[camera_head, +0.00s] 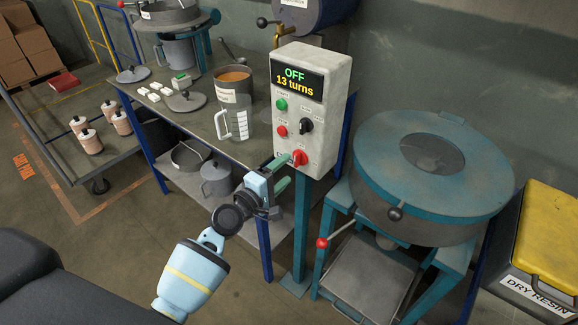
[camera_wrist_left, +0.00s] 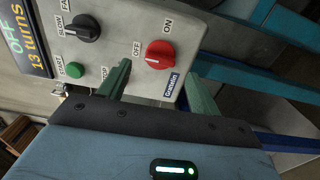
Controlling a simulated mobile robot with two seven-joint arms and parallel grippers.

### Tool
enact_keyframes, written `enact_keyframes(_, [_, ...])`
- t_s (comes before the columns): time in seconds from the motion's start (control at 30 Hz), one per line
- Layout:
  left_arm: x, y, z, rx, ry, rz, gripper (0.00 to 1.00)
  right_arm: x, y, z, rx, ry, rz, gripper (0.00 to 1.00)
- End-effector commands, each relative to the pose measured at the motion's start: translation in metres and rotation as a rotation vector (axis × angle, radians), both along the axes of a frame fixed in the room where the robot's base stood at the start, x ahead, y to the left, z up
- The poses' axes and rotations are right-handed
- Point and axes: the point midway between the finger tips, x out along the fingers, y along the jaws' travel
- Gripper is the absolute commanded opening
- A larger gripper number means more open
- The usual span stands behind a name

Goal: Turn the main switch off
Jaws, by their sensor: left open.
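The main switch is a red rotary knob (camera_head: 299,158) low on the front of a pale control box (camera_head: 336,75). In the left wrist view the knob (camera_wrist_left: 160,54) sits between OFF and ON labels; I cannot clearly tell which its pointer faces. The box's display (camera_head: 297,84) reads "OFF 13 turns". My left gripper (camera_head: 283,172) is open, its green fingers pointing at the knob. In the wrist view the fingers (camera_wrist_left: 160,78) are spread on either side below the knob, not closed on it. Whether they touch it is unclear. My right gripper is not in view.
A green start button (camera_wrist_left: 75,70) and a black speed knob (camera_wrist_left: 83,28) are near the left finger. A workbench with a measuring jug (camera_head: 236,124) and a pot (camera_head: 233,82) stands left of the box. A blue sieve machine (camera_head: 380,190) stands right.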

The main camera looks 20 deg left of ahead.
Motion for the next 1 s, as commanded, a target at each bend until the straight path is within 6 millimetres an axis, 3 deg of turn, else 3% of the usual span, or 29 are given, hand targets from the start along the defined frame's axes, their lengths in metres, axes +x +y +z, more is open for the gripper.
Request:
enact_keyframes(0.1, [-0.018,0.006,0.0,0.001,0.001,0.0,0.64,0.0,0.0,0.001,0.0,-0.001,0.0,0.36])
enact_keyframes(0.3, [-0.035,0.013,-0.001,0.001,0.002,0.0,0.64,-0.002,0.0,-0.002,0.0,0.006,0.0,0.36])
enact_keyframes(0.87, [-0.038,0.014,-0.001,0.002,0.002,-0.001,0.64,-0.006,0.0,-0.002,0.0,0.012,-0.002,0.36])
enact_keyframes(1.0, [-0.053,0.011,-0.018,0.071,0.021,-0.002,0.64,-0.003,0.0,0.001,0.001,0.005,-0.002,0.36])
